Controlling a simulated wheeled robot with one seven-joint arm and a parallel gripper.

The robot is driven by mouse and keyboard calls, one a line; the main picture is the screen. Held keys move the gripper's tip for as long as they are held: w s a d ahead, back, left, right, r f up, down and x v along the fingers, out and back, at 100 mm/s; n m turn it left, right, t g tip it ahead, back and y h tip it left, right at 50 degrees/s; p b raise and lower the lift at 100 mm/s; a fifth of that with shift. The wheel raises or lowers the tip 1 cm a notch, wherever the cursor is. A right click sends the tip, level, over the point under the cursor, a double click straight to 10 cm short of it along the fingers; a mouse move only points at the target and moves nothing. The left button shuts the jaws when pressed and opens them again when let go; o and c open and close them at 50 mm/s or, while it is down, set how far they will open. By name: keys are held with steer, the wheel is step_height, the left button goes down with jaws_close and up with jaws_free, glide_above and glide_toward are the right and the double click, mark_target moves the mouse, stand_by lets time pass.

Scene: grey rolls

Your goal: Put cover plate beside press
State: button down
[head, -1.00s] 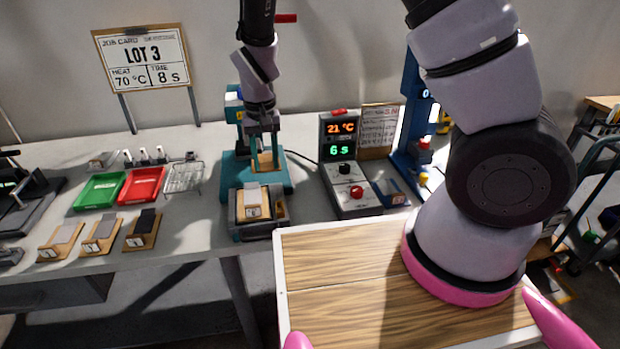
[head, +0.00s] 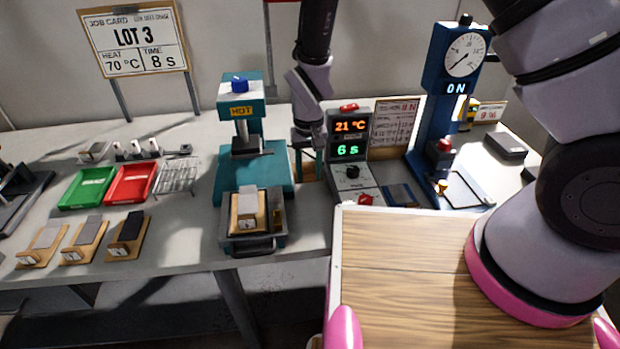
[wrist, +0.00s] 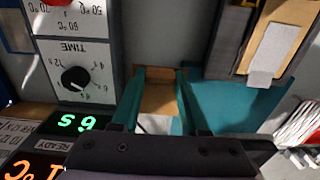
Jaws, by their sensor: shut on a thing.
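The press (head: 232,150) is teal with a blue knob and a HOT label, and stands on the bench in the middle of the head view. Its teal base shows in the wrist view (wrist: 235,105). My gripper (head: 304,152) is just right of the press, between it and the control box. In the wrist view my gripper's teal fingers (wrist: 160,90) are shut on the tan cover plate (wrist: 160,98). Only a small part of the plate (head: 308,168) shows in the head view. I cannot tell whether it touches the bench.
A control box (head: 350,150) reading 21 °C and 6 s stands close to the right of my gripper. A tray (head: 262,243) with a wooden block sits before the press. Green (head: 87,188) and red (head: 132,184) trays and a wire rack (head: 177,178) lie left.

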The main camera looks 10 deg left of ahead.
mark_target(308, 180)
steer(key=shift+f, duration=1.4)
steer(key=shift+f, duration=0.1)
steer(key=shift+f, duration=0.4)
steer(key=shift+c, duration=2.1)
jaws_free()
